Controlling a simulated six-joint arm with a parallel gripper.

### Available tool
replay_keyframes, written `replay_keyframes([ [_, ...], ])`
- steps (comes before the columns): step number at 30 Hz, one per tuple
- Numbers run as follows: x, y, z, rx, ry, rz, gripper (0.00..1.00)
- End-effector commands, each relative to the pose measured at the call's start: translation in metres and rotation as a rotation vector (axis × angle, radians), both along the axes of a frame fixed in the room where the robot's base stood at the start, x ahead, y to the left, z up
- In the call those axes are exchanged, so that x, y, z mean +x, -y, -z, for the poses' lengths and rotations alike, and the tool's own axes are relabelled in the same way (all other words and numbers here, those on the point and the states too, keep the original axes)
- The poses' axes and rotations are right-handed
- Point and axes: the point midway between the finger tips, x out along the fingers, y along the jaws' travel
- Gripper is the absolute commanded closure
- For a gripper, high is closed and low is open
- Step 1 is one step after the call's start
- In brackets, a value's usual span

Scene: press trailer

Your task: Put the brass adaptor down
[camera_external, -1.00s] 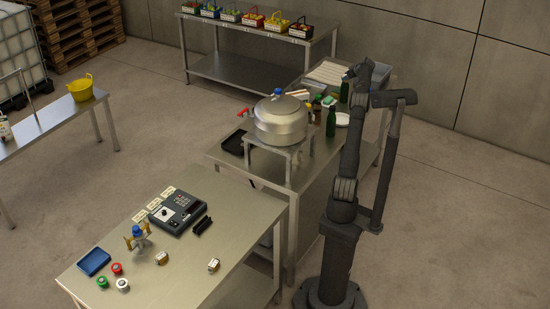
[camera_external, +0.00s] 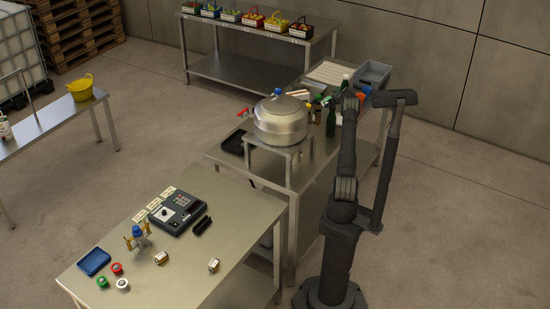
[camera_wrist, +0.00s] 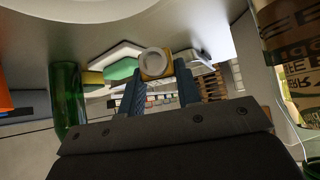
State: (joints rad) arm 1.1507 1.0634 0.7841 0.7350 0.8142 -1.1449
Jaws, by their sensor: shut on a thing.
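The brass adaptor (camera_wrist: 154,64) shows in the wrist view as a small yellow-gold piece with a pale round ring facing the camera. It sits between the tips of my gripper (camera_wrist: 158,78), whose two dark fingers are shut on it. In the external view my arm reaches over the far part of the steel table. There my gripper and the adaptor are hidden or too small to make out. I cannot tell whether the adaptor touches any surface.
In the wrist view a green bottle (camera_wrist: 67,95) stands left of my fingers and a labelled container (camera_wrist: 290,55) is close on the right. In the external view a big steel pot (camera_external: 281,122) and a green bottle (camera_external: 331,122) stand near my arm; a grey bin (camera_external: 373,73) is behind.

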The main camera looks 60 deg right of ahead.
Motion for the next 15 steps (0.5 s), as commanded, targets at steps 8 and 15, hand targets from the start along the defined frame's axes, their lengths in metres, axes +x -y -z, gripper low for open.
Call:
replay_keyframes([
  [8,0.019,-0.001,0.016,0.001,-0.001,0.001,0.99],
  [15,0.018,-0.001,0.048,0.001,-0.002,0.001,0.99],
])
